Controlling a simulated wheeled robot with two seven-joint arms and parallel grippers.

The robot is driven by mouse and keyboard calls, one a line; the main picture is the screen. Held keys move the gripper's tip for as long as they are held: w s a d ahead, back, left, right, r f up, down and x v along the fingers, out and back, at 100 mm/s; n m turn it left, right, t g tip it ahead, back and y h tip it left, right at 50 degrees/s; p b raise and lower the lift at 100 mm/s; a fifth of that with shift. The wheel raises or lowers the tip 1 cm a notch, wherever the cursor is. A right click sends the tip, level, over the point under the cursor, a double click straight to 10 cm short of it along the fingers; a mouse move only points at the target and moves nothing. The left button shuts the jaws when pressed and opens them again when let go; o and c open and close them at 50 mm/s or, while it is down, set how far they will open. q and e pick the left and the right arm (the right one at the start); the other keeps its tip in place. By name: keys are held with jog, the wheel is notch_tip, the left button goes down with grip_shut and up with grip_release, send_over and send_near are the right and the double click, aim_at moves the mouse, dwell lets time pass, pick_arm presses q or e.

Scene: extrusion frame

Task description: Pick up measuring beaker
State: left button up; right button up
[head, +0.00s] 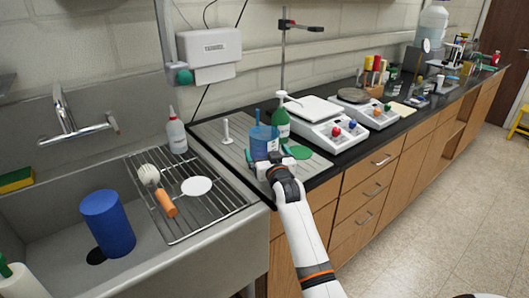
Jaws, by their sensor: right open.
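A translucent blue measuring beaker (263,140) stands upright on the grey drainboard mat at the near end of the black counter. My right gripper (270,160) is open, close in front of the beaker's lower part. The gripper hides the beaker's base, and I cannot tell whether the fingers touch it. My left gripper is not in view.
A green bottle (281,120) stands just behind the beaker, and a green disc (299,152) lies to its right. A white peg (226,130) stands to the left. Two balances (325,124) occupy the counter on the right. The sink holds a wire rack (205,211) and a blue cylinder (108,224).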

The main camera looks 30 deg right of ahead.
jog(key=shift+x, duration=1.7)
jog(key=c, duration=1.1)
notch_tip(320, 180, up, 10)
jog(key=shift+b, duration=0.35)
